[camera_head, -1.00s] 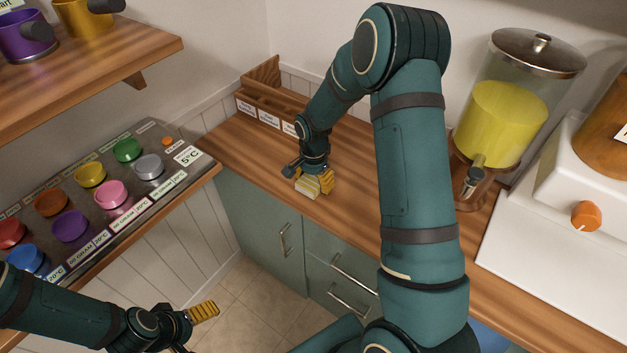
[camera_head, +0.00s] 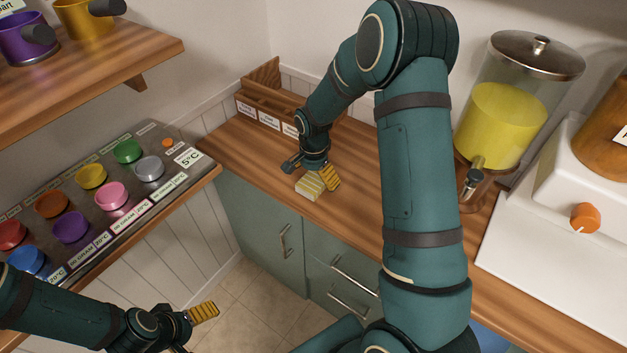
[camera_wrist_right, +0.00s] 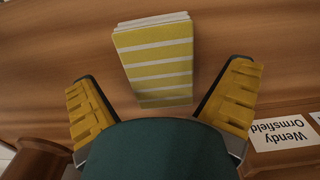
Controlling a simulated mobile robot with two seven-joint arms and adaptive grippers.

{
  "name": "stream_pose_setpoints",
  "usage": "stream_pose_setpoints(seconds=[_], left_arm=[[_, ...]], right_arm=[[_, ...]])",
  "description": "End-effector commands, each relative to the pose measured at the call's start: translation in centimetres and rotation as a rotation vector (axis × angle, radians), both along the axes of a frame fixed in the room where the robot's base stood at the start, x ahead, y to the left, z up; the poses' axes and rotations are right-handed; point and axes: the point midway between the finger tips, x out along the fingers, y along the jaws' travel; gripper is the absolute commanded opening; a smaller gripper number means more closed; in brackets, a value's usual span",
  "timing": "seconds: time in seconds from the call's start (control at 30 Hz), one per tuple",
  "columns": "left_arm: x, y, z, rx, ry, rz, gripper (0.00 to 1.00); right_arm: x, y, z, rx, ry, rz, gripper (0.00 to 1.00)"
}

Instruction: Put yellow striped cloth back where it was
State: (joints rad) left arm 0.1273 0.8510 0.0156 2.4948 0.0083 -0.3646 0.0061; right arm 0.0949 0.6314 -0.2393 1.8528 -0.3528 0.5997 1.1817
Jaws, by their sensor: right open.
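The yellow striped cloth (camera_head: 310,187) is a folded block with white stripes. It lies on the wooden counter near its front edge, and in the right wrist view the cloth (camera_wrist_right: 157,62) shows whole. My right gripper (camera_head: 325,178) is just behind and above it. In the right wrist view the yellow fingers of my right gripper (camera_wrist_right: 162,103) are wide apart, with the near end of the cloth between them and a gap on each side. My left gripper (camera_head: 196,326) is low at the left over the floor; only one yellow finger shows clearly.
A wooden box (camera_head: 268,100) with name labels stands at the back of the counter. A label reading Wendy Ormsfield (camera_wrist_right: 285,133) shows in the wrist view. A drink dispenser (camera_head: 498,120) stands at the right. A panel of coloured lids (camera_head: 115,222) is at the left.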

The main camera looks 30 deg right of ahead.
Motion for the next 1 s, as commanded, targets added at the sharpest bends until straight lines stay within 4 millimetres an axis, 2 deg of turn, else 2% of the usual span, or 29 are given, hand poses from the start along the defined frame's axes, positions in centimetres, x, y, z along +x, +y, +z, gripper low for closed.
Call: stream_pose_setpoints(seconds=[0.03, 0.2, 0.4, 0.5, 0.67, 1.0], left_arm=[[0.1, 0.0, 0.2, 0.0, -0.001, 0.001, 0.9], [0.2, 0.0, 0.7, 0.001, -0.005, 0.004, 0.9], [0.4, 0.1, 1.1, 0.002, -0.008, 0.006, 0.9], [0.4, 0.1, 1.2, 0.002, -0.009, 0.007, 0.9], [0.4, 0.1, 1.3, 0.002, -0.01, 0.008, 0.9], [0.4, 0.1, 1.2, 0.002, -0.01, 0.008, 0.9]], right_arm=[[0.1, 0.0, 1.3, -0.001, -0.004, 0.001, 1.0], [0.1, 0.1, 5.0, 0.001, -0.004, 0.0, 1.0], [0.0, 0.1, 8.3, 0.0, -0.002, 0.001, 1.0], [0.0, 0.0, 9.4, 0.001, -0.002, 0.001, 1.0], [0.0, 0.0, 10.0, 0.001, 0.0, 0.0, 1.0], [0.0, 0.0, 10.1, 0.001, 0.0, 0.0, 1.0]])
